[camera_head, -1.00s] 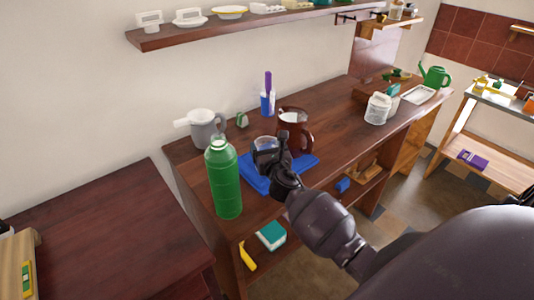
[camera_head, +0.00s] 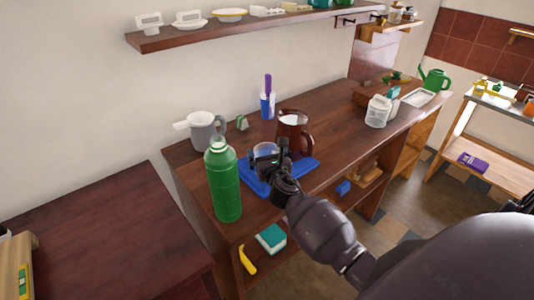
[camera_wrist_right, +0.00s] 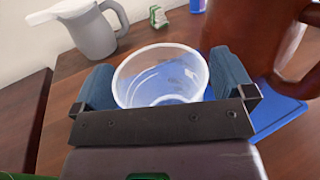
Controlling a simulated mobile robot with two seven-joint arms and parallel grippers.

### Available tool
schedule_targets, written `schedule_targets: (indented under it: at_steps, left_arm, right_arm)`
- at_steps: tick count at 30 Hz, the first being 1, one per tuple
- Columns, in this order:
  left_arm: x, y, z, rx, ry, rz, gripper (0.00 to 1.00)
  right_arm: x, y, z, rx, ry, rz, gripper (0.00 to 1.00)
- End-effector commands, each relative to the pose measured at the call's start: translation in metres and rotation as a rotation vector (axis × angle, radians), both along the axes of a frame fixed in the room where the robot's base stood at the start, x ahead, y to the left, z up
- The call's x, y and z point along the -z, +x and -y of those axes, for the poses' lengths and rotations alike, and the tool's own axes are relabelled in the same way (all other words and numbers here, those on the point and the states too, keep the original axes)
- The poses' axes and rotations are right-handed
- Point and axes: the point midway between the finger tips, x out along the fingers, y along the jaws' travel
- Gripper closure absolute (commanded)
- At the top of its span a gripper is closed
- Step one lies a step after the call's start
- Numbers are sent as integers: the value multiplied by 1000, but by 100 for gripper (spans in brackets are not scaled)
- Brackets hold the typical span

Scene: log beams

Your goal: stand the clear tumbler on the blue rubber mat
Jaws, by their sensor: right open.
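The clear tumbler (camera_head: 265,150) stands upright on the blue rubber mat (camera_head: 305,166) as far as I can see; its base is partly hidden by my gripper. In the right wrist view, the tumbler (camera_wrist_right: 160,72) is between the two blue-grey fingers of my right gripper (camera_wrist_right: 160,85). The fingers are open on either side of it; I cannot tell whether they touch it. The mat (camera_wrist_right: 278,118) shows at the right and through the tumbler. In the head view, my right gripper (camera_head: 272,160) is over the mat. My left gripper is not in view.
A brown jug (camera_head: 293,135) stands close behind the mat, to the right. A green bottle (camera_head: 223,185) stands left of the mat at the counter's front. A grey pitcher (camera_head: 206,132) is behind it. The counter right of the jug (camera_head: 345,130) is clear.

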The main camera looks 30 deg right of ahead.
Motion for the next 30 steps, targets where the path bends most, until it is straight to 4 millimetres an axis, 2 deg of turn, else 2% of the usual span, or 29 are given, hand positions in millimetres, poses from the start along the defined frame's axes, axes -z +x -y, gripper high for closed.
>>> schedule_targets:
  at_steps: [5,15,21,30]
  left_arm:
    - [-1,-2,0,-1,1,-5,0]
    - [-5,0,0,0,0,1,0]
    - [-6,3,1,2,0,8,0]
    - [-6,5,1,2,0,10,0]
  right_arm:
    - [-2,-14,-4,-1,0,-1,0]
    - [-1,-74,-24,0,1,-2,0]
    - [-2,-101,-33,-1,1,-1,0]
    - [-3,-114,-37,0,0,1,0]
